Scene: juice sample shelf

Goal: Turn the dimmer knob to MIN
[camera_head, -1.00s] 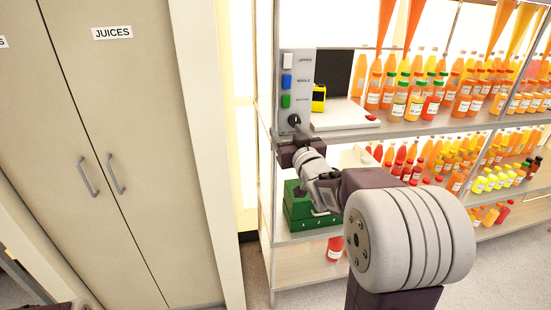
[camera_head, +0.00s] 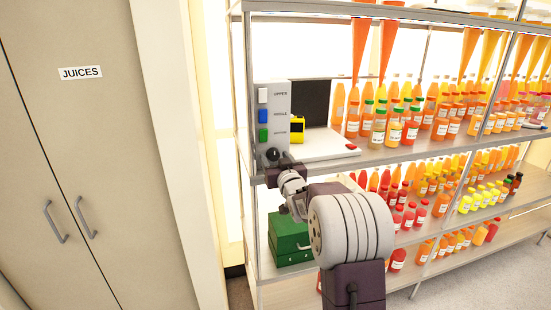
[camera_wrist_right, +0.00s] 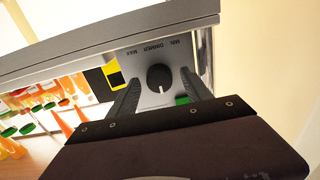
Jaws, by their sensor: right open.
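The black dimmer knob (camera_head: 272,154) is at the bottom of a grey switch panel (camera_head: 283,118) on the shelf's left end. In the right wrist view, the knob (camera_wrist_right: 158,77) shows between the two dark fingers of my open right gripper (camera_wrist_right: 160,84); contact cannot be told. The lettering there is upside down, with the MIN label (camera_wrist_right: 180,42) upper right and MAX (camera_wrist_right: 116,52) upper left. A small pale mark shows at the knob's lower edge. In the head view, my right gripper (camera_head: 279,168) is just below the knob. My left gripper is out of view.
White, blue and green switches sit above the knob. A yellow device (camera_head: 297,129) and a white plate (camera_head: 325,146) are right of the panel. A green box (camera_head: 291,243) stands on the shelf below. Juice bottles fill the right. A JUICES cabinet (camera_head: 95,180) stands left.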

